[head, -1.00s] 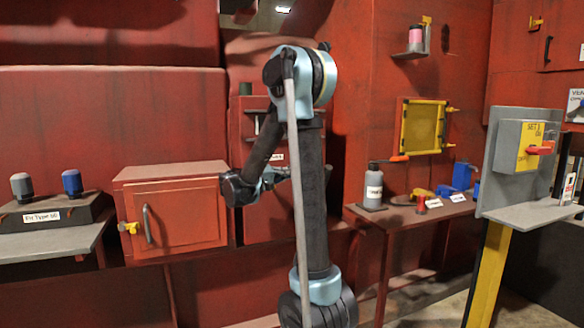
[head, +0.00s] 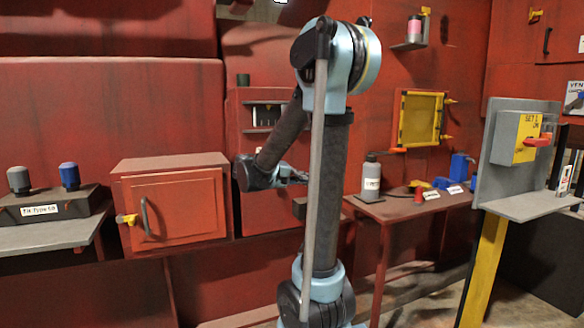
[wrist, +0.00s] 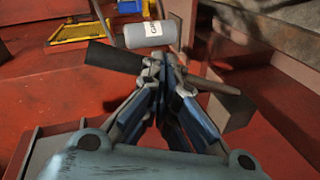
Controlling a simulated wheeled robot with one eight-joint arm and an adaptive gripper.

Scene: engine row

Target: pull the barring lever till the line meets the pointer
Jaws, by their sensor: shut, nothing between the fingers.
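My gripper (wrist: 160,62) is shut and empty in the wrist view. A rod with a black grip (wrist: 112,58), which looks like the barring lever, lies crosswise at the fingertips. Its bare grey shaft (wrist: 212,84) runs on to the right. I cannot tell whether the fingers touch it. In the head view my gripper (head: 292,177) is small and partly covered by my arm, in front of the red panel (head: 252,215). The line and the pointer cannot be made out in either view.
A grey bottle (head: 372,176) stands on the red side table (head: 398,208); it also shows beyond the fingertips in the wrist view (wrist: 150,35). A red cabinet (head: 178,205) is to the left. A grey stand (head: 530,205) with a yellow post is at the right.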

